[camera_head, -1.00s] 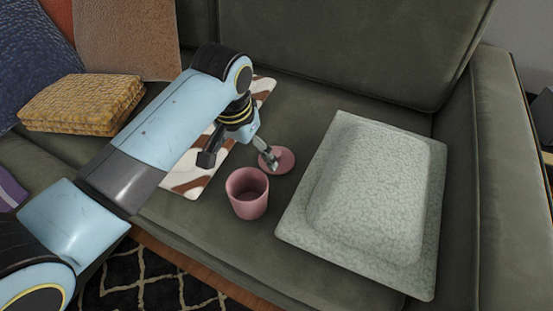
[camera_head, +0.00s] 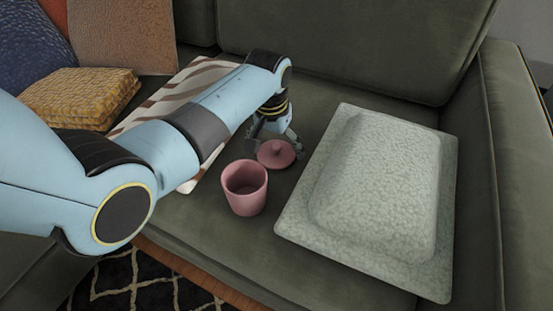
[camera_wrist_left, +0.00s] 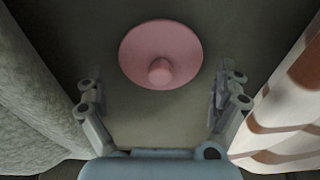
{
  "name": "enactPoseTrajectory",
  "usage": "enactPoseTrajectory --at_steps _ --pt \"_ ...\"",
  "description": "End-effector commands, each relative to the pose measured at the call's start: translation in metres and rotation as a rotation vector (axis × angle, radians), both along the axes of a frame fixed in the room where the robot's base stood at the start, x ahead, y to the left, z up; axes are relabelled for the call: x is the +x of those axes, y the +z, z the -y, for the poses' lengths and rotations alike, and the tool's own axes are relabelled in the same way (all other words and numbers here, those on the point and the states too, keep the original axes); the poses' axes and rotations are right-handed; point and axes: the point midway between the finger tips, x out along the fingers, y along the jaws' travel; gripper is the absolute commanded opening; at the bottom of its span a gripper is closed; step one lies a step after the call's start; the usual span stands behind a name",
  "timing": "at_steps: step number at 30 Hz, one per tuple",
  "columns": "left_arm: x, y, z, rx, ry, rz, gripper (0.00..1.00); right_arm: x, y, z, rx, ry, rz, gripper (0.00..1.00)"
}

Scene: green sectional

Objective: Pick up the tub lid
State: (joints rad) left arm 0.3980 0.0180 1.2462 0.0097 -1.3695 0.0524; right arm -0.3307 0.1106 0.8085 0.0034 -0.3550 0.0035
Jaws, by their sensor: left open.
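The pink round tub lid (camera_head: 276,153) with a small knob lies on the green sofa seat, just behind the open pink tub (camera_head: 245,188). In the left wrist view the lid (camera_wrist_left: 160,53) is centred beyond the fingertips, knob facing the camera. My left gripper (camera_head: 278,143) is at the lid's far side in the head view, pointing down. In the left wrist view its two fingers (camera_wrist_left: 160,100) are wide apart with nothing between them. My right gripper is not in view.
A pale grey-green textured slab with a raised middle (camera_head: 374,190) lies right of the lid. A brown and white patterned cloth (camera_head: 188,84) lies to the left. A folded yellow cloth (camera_head: 81,97) is farther left, by cushions. Bare seat lies behind the lid.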

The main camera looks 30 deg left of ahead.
Motion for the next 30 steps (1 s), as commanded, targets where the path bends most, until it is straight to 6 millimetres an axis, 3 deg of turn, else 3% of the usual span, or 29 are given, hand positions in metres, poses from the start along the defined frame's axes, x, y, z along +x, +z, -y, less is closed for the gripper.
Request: enactPoseTrajectory --at_steps 3,10,20,26,30 --pt "0.001 -0.014 0.000 0.000 0.000 -0.002 1.00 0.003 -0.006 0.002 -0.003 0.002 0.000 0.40" --pt "0.002 -0.012 -0.001 0.000 0.000 0.001 1.00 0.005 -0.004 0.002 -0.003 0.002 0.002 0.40" --pt "0.002 -0.012 -0.001 0.000 0.000 0.001 0.60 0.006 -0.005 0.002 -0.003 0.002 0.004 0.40" --pt "0.002 -0.011 -0.001 0.000 0.000 0.001 0.60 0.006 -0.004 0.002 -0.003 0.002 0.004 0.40" --pt "0.003 0.005 -0.001 0.000 0.000 0.005 0.60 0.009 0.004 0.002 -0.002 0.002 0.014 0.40"
